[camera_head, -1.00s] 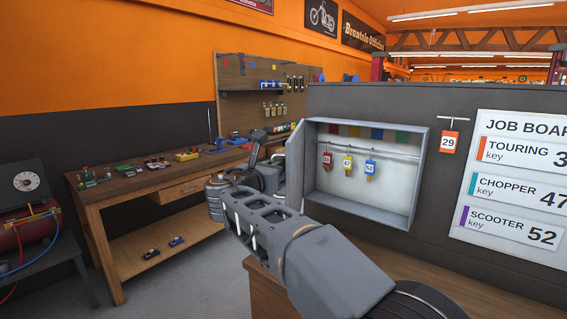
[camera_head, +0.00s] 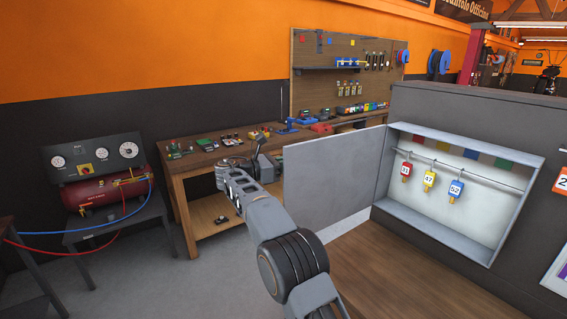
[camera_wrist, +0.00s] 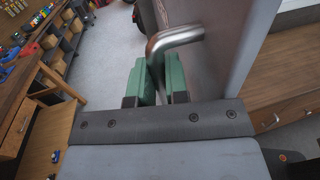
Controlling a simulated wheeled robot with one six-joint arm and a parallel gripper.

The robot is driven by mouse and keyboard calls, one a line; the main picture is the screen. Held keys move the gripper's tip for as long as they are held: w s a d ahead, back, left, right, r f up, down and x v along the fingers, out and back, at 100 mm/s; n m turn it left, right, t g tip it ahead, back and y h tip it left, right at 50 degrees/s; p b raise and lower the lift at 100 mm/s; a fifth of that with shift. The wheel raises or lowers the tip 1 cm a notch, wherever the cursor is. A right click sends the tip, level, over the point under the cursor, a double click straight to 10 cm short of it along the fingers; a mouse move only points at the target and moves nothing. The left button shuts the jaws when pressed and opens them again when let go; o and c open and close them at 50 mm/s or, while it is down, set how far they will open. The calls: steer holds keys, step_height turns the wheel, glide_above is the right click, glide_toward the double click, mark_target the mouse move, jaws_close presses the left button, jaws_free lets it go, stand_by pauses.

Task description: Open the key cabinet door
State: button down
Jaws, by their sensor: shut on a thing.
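The grey key cabinet (camera_head: 478,218) is on the dark partition, its inside in plain view. Its flat grey door (camera_head: 332,178) stands swung out to the left, well away from the opening. My gripper (camera_head: 268,165) is at the door's far left edge, partly hidden behind my own wrist in the head view. In the wrist view, the green finger pads of my gripper (camera_wrist: 160,84) are shut on the bent metal handle (camera_wrist: 176,38) of the door (camera_wrist: 217,45). Red (camera_head: 405,169), yellow (camera_head: 429,178) and blue (camera_head: 455,190) key tags hang from a rail inside the cabinet.
A wooden counter (camera_head: 400,275) lies below the cabinet. A workbench (camera_head: 190,166) with small tools stands behind my gripper. A red compressor (camera_head: 100,192) on a dark stand is at left. Grey floor (camera_head: 165,285) is clear between them.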

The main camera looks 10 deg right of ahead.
steer(key=shift+w+r+m+g, duration=0.1)
steer(key=shift+w+m+g, duration=0.25)
steer(key=shift+w, duration=0.4)
steer(key=c, duration=1.6)
jaws_free()
steer(key=shift+o, duration=0.9)
steer(key=shift+d, duration=0.25)
steer(key=shift+a, duration=0.1)
steer(key=s+a, duration=0.1)
steer(key=a, duration=0.6)
steer(key=shift+a, duration=0.15)
steer(key=shift+c, duration=0.2)
